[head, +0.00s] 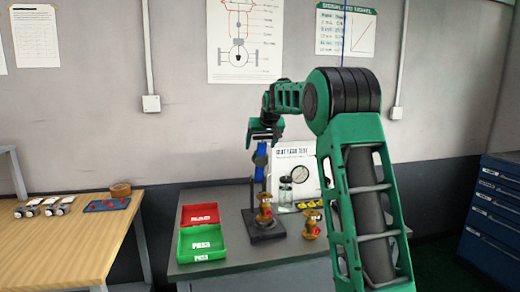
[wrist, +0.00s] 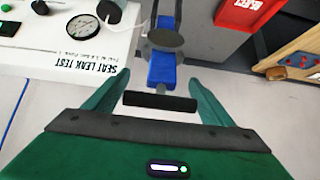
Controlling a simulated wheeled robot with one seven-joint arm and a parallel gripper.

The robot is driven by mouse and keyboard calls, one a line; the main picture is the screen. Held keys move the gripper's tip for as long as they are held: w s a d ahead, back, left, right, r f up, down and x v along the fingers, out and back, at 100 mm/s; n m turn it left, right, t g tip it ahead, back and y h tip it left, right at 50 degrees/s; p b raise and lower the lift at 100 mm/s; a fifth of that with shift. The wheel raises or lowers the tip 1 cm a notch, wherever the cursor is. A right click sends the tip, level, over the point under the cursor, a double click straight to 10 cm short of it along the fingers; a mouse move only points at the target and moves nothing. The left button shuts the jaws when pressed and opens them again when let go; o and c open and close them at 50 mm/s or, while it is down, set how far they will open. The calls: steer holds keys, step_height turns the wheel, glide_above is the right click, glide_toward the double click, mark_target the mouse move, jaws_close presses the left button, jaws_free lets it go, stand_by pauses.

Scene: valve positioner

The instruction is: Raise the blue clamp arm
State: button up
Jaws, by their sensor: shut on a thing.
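The blue clamp arm (head: 260,160) stands upright above a dark fixture base (head: 264,229) on the grey bench. In the wrist view the blue clamp arm (wrist: 161,68) runs away from me and ends in a black crossbar handle (wrist: 160,101). My gripper (head: 263,138) is at the top of the arm, pointing down. In the wrist view the green fingers of my gripper (wrist: 160,98) are on either side of the black handle, and the gripper is shut on it. A brass valve (head: 265,205) sits in the fixture under the clamp.
A second brass valve (head: 312,224) stands on the bench to the right. A white seat leak test panel (head: 295,165) with a gauge stands behind. A red tray (head: 200,215) and a green tray (head: 202,243) lie at left. A wooden table (head: 65,240) is farther left.

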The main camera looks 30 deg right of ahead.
steer(key=shift+w+d+f, duration=0.15)
steer(key=shift+w+f, duration=0.05)
steer(key=shift+w, duration=0.05)
steer(key=shift+f, duration=0.25)
stand_by(1.4)
steer(key=o, duration=1.5)
steer(key=shift+w+f, duration=0.1)
steer(key=shift+w, duration=0.05)
steer(key=shift+r, duration=0.3)
steer(key=shift+s+r, duration=0.25)
steer(key=shift+r, duration=0.1)
steer(key=v, duration=1)
steer(key=shift+f, duration=0.1)
steer(key=shift+c, duration=0.2)
